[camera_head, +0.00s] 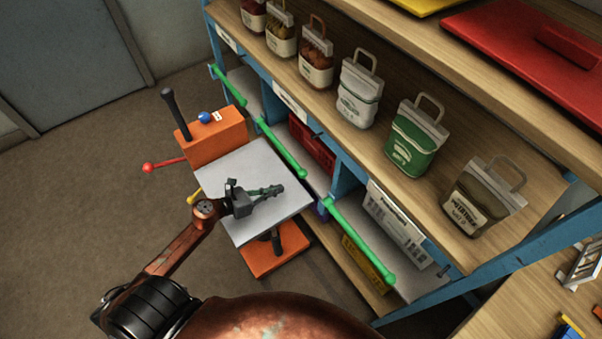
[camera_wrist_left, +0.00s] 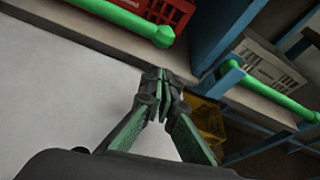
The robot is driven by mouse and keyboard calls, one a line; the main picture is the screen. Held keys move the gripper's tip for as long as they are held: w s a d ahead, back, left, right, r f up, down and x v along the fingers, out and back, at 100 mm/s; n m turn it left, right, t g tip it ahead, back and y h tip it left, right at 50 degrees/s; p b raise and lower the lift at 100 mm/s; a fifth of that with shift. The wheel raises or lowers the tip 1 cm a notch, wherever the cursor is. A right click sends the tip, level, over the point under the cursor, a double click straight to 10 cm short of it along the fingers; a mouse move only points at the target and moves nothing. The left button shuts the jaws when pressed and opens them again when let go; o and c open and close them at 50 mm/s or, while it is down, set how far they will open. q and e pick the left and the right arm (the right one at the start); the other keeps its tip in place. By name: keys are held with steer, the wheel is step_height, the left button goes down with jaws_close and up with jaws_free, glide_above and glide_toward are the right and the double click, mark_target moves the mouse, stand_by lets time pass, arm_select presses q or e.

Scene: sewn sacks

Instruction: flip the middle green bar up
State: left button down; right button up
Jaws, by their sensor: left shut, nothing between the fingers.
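Three green bars run in a line along the front of the blue shelf. The middle green bar (camera_head: 281,147) lies across the front of the compartment with the red crate, and its end also shows in the left wrist view (camera_wrist_left: 124,19). The near green bar (camera_head: 358,240) and the far green bar (camera_head: 228,85) lie along the same edge. My left gripper (camera_head: 280,188) is shut and empty, above the grey platform and just short of the shelf edge. It is apart from the middle bar, near its right end; the fingertips meet in the left wrist view (camera_wrist_left: 160,75). My right gripper is not in view.
A grey-topped orange lift cart (camera_head: 226,196) stands against the shelf below my left gripper. A red crate (camera_head: 312,147) and a grey crate (camera_head: 396,218) sit in the compartments, with a yellow crate (camera_head: 367,262) lower down. Several sacks stand on the wooden shelf above.

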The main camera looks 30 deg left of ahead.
arm_select(q)
steer(key=x, duration=0.4)
steer(key=shift+w+d+b, duration=0.1)
steer(key=shift+w+b, duration=0.2)
steer(key=shift+b, duration=0.05)
steer(key=x, duration=0.3)
steer(key=shift+w+d+f+b, duration=0.1)
steer(key=shift+w+f+b, duration=0.05)
steer(key=shift+w+b, duration=0.2)
steer(key=shift+w+d+f, duration=0.15)
steer(key=shift+w+d, duration=0.2)
steer(key=shift+w, duration=0.25)
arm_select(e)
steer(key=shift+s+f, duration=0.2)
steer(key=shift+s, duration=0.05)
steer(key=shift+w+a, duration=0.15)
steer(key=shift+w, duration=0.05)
